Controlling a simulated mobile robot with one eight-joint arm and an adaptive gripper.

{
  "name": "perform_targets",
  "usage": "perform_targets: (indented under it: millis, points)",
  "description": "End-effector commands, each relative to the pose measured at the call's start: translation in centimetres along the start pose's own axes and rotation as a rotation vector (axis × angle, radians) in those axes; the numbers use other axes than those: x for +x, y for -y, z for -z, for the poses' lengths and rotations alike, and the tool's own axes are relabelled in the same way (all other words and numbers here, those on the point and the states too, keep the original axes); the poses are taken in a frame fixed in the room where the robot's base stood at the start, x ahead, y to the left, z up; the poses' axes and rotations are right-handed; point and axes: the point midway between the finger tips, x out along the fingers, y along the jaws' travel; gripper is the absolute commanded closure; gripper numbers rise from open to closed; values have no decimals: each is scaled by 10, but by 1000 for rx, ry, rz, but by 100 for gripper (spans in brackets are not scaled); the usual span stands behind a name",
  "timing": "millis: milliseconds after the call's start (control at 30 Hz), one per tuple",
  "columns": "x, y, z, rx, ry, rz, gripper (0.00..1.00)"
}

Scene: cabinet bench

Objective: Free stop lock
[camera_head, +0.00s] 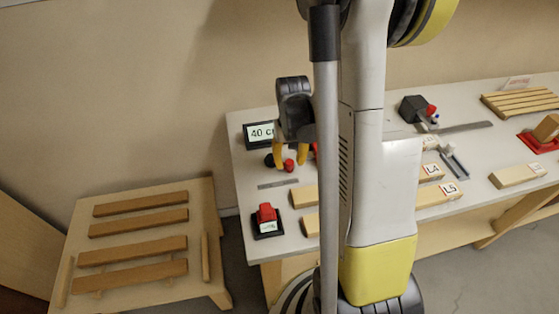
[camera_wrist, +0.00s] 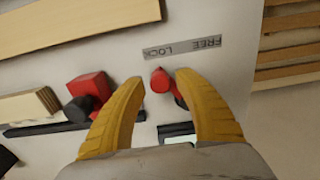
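The stop lock shows as a small red knob (camera_wrist: 160,81) with a dark part beside it in the wrist view. A grey strip marked FREE and LOCK (camera_wrist: 182,47) lies next to it, upside down in this view. My gripper (camera_wrist: 160,84) is open, its two yellow fingers on either side of the knob, with a visible gap to the left finger. I cannot tell whether the right finger touches the knob. In the head view, the red knob (camera_head: 289,165) sits below my gripper (camera_head: 290,152), near the strip (camera_head: 278,184).
A red button on a black base (camera_head: 267,220) is at the bench's front left. Labelled wooden boards (camera_head: 437,194) lie to the right. A low slatted table (camera_head: 140,240) stands left.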

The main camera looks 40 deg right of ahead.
Motion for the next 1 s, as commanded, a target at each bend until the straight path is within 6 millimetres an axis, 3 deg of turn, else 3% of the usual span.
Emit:
perform_targets:
  millis: [33,100,1000]
  points:
    - [0,0,0,0,0,0,74]
    - [0,0,0,0,0,0,87]
    - [0,19,-9,0,0,0,87]
